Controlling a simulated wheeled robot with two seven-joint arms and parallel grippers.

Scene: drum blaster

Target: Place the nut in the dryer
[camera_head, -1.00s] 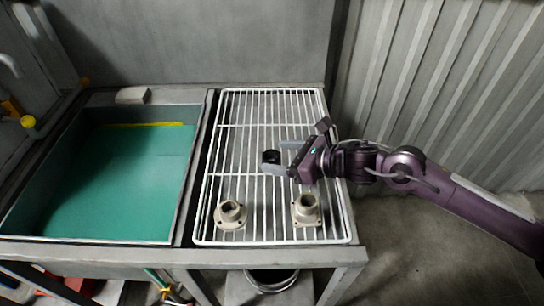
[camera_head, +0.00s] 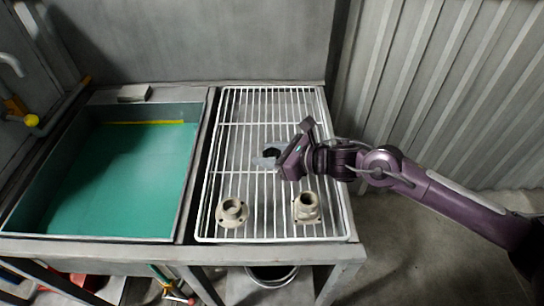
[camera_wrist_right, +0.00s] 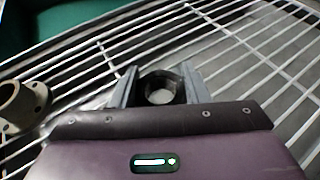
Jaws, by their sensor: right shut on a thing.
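The nut (camera_wrist_right: 161,88) is a black ring held between the two grey fingers of my right gripper (camera_wrist_right: 158,80) in the wrist view. In the head view the nut (camera_head: 271,152) is small, dark and partly covered by the gripper (camera_head: 268,158). The fingers are shut on it. The white wire drying rack (camera_head: 246,98), apparently the dryer, lies beneath; the nut is over its middle. I cannot tell whether the nut touches the wires. My left gripper is not in view.
Two beige flanged fittings stand on the rack's near part, one at the left (camera_head: 232,212) and one at the right (camera_head: 306,208). A green-bottomed sink (camera_head: 130,180) is to the left. A corrugated wall (camera_head: 440,90) rises at the right. The rack's far part is clear.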

